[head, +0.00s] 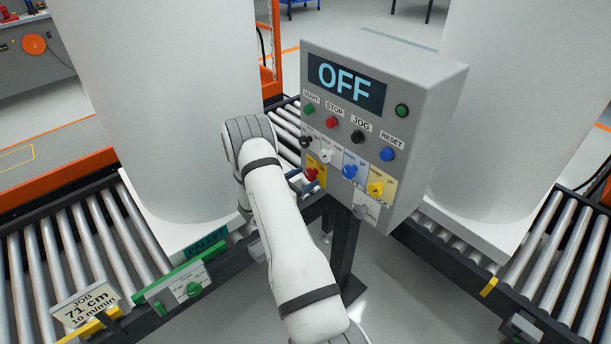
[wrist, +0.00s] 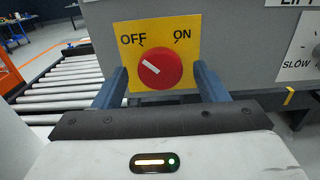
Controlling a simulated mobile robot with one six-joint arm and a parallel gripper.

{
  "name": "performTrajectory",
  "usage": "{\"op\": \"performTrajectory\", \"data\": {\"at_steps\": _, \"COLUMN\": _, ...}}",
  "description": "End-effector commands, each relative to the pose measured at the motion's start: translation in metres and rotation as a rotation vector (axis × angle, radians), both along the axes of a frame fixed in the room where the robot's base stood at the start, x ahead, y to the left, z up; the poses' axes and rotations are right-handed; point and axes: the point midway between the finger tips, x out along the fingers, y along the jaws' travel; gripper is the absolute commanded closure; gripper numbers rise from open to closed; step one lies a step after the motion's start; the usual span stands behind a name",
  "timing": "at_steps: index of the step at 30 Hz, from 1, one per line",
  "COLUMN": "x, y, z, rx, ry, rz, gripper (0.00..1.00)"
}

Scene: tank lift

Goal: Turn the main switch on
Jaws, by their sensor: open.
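The main switch (wrist: 158,68) is a red round knob on a yellow plate, with OFF marked at upper left and ON at upper right. Its white pointer line slants towards the OFF side. In the head view the red knob (head: 311,175) sits at the lower left of the grey control box (head: 430,90), whose display (head: 345,83) reads OFF. My gripper (wrist: 160,85) is open, with one blue-grey finger on each side of the knob. I cannot tell whether the fingers touch it. In the head view my gripper (head: 309,184) is partly hidden by my arm.
The box also carries several buttons and a blue knob (head: 350,171) and yellow knob (head: 376,188) right of the main switch. Large white cylinders (head: 165,90) stand on both sides. Roller conveyors (head: 85,235) run left and right. A job sign (head: 86,304) reads 71 cm.

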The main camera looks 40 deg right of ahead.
Motion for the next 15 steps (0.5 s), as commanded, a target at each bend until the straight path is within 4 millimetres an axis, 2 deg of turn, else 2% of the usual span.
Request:
{"op": "performTrajectory", "data": {"at_steps": 4, "x": 0.0005, "y": -0.0091, "z": 0.0, "rx": 0.001, "ry": 0.0, "rz": 0.0, "gripper": 0.34}}
{"op": "performTrajectory", "data": {"at_steps": 11, "x": 0.0009, "y": -0.0101, "z": -0.0004, "rx": 0.001, "ry": 0.0, "rz": 0.001, "gripper": 0.34}}
{"op": "performTrajectory", "data": {"at_steps": 15, "x": 0.0013, "y": -0.0092, "z": -0.0002, "rx": 0.001, "ry": 0.0, "rz": 0.002, "gripper": 0.43}}
